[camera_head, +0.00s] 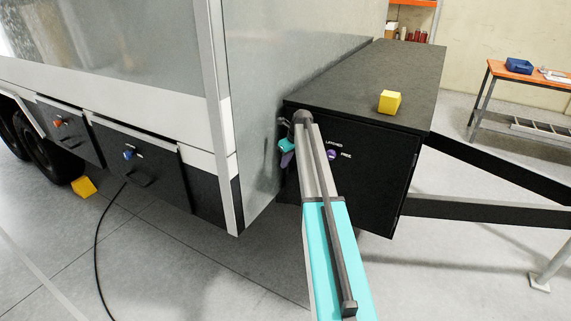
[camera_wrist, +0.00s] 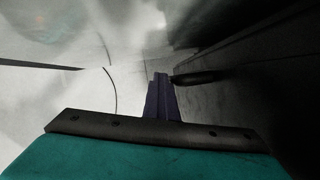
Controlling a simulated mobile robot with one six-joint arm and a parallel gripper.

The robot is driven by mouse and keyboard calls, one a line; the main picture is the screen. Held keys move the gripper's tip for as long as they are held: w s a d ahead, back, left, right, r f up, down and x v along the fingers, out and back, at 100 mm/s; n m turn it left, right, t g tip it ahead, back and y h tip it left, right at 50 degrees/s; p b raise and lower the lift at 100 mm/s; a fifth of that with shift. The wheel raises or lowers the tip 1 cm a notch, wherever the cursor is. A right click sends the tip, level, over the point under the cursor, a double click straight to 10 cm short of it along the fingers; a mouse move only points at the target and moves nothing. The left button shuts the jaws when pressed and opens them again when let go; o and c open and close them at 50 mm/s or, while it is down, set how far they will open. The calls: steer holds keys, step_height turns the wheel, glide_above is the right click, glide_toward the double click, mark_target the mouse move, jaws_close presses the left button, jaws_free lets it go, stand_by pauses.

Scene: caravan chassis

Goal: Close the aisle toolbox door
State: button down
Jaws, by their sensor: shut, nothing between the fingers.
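A black toolbox (camera_head: 350,85) sits on the drawbar at the front of the caravan. Its front door (camera_head: 375,185) carries a purple knob (camera_head: 331,155) and the words "LATCHED" and "FREE". The door looks about flush with the box; I cannot tell whether a small gap is left. My gripper (camera_head: 287,158) is by the left part of this door, partly hidden by my arm. In the wrist view its purple fingers (camera_wrist: 161,95) are shut and empty. A dark bar like a handle (camera_wrist: 200,77) lies right beside the fingertips; contact is unclear.
A yellow block (camera_head: 389,102) lies on the toolbox top, another (camera_head: 84,187) on the floor by the wheels. Caravan side hatches have a blue knob (camera_head: 128,154) and an orange knob (camera_head: 58,122). Black drawbar beams (camera_head: 490,210) extend right. A workbench (camera_head: 530,80) stands behind.

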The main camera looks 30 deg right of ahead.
steer(key=s+a+r+b, duration=0.2)
steer(key=s+a+r, duration=0.3)
steer(key=r, duration=0.4)
steer(key=shift+s+a+r, duration=0.25)
steer(key=shift+a, duration=0.05)
stand_by(0.6)
stand_by(0.5)
steer(key=s+a+f+n+g, duration=0.2)
steer(key=s+a+f+n, duration=0.35)
steer(key=f, duration=0.65)
steer(key=s+a+f+n+g+b, duration=0.1)
steer(key=s+a+f+n, duration=0.5)
steer(key=f, duration=0.6)
steer(key=s+a+f+n+g, duration=0.2)
steer(key=s+a+f+n, duration=0.2)
steer(key=s+a+f, duration=0.6)
steer(key=s+a+f+n+g, duration=0.1)
steer(key=s+a+f+n, duration=0.2)
steer(key=s+f+n, duration=0.3)
steer(key=s+a+f+n+g+b, duration=0.1)
steer(key=s+f+n, duration=0.4)
steer(key=s, duration=1.2)
steer(key=s+a+f+n+g+h, duration=0.1)
steer(key=s+a+f+n+g, duration=0.2)
steer(key=s+f, duration=0.6)
steer(key=s+a+n, duration=0.2)
steer(key=n, duration=0.1)
steer(key=shift+s+n, duration=0.2)
steer(key=shift+n, duration=0.15)
steer(key=shift+r, duration=0.1)
